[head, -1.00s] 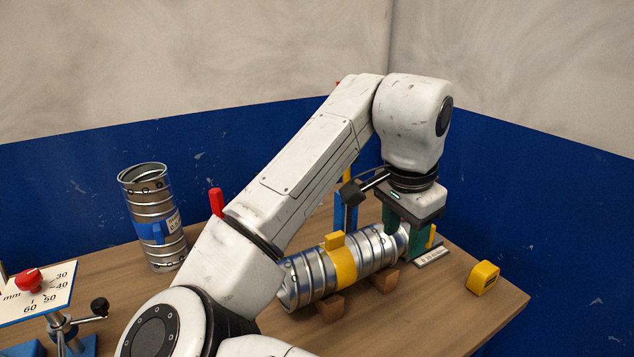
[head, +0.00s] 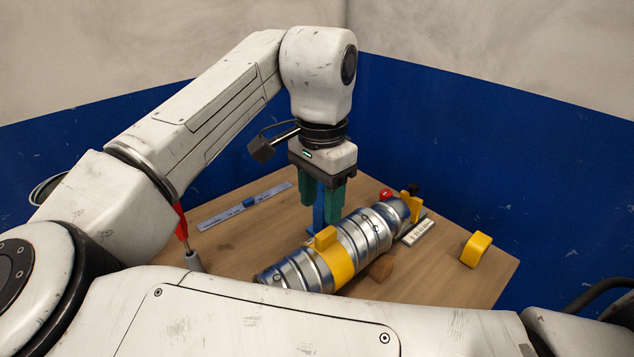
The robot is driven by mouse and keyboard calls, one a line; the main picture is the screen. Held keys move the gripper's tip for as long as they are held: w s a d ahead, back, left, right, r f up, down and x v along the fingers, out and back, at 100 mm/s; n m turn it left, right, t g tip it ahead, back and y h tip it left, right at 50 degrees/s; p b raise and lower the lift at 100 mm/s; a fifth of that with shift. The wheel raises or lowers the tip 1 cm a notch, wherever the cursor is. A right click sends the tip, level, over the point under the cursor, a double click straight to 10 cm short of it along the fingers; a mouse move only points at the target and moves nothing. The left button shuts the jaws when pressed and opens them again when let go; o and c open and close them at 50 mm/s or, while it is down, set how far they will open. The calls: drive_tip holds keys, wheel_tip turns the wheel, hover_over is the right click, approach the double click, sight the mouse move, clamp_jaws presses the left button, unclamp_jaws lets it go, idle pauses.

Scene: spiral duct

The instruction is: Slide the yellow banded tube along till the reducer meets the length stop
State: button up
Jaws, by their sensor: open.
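The silver spiral tube (head: 291,271) with a yellow band (head: 338,264) lies on wooden blocks, slanting up to the right. A yellow tab (head: 325,238) stands on the band. The reducer (head: 396,209) is the narrower silver piece at the tube's right end. The length stop, a yellow upright plate (head: 411,206), stands beside that end; I cannot tell whether they touch. My gripper (head: 322,218) points down with green fingers, open and empty, beyond the tube in the picture, left of the reducer. I cannot tell how high its tips are.
A labelled plate (head: 418,231) and a red knob (head: 386,194) are by the stop. A yellow block-like object (head: 476,250) sits at the table's right. My arm hides the left.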

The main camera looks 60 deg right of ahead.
sight(320, 235)
wheel_tip(320, 235, down, 8)
drive_tip(key=shift+f, duration=0.15)
idle(0.4)
clamp_jaws()
idle(0.4)
